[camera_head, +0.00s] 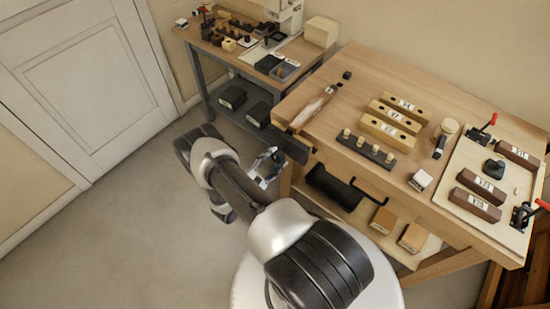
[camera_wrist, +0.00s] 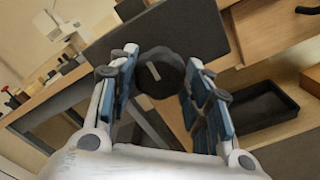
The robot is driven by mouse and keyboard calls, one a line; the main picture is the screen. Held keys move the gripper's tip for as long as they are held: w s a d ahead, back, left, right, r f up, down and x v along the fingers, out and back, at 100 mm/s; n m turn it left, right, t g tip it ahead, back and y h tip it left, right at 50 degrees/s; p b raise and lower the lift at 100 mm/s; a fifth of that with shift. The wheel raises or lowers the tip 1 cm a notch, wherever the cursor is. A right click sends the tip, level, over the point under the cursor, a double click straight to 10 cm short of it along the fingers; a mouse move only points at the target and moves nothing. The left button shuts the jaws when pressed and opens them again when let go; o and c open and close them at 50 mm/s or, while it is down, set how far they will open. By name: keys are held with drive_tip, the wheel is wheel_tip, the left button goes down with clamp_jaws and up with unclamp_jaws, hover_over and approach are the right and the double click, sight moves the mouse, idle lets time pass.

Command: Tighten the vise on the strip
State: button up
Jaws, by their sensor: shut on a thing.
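The vise is at the left end of the wooden workbench. Its dark grey jaw plate (camera_head: 288,145) also fills the upper middle of the wrist view (camera_wrist: 165,32). A dark round vise knob (camera_wrist: 158,70) with a pale mark stands in front of the plate. My gripper (camera_wrist: 160,85) has its blue-padded fingers on either side of the knob and is shut on it. In the head view my gripper (camera_head: 268,165) is low beside the bench end, and the knob is hidden. A light wooden strip (camera_head: 314,107) lies along the bench's left edge; its seating in the jaws is unclear.
The workbench (camera_head: 375,85) carries wooden blocks (camera_head: 390,130), a dark peg rack (camera_head: 365,150) and a pale board (camera_head: 475,160) with clamps. A black tray (camera_wrist: 255,108) sits below the bench. A second table (camera_head: 240,55) stands behind. The floor at left is clear.

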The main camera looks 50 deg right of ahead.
drive_tip(key=m, duration=0.3)
drive_tip(key=shift+m, duration=0.4)
drive_tip(key=shift+d+m, duration=0.1)
drive_tip(key=shift+m, duration=1.9)
drive_tip(key=shift+m, duration=2)
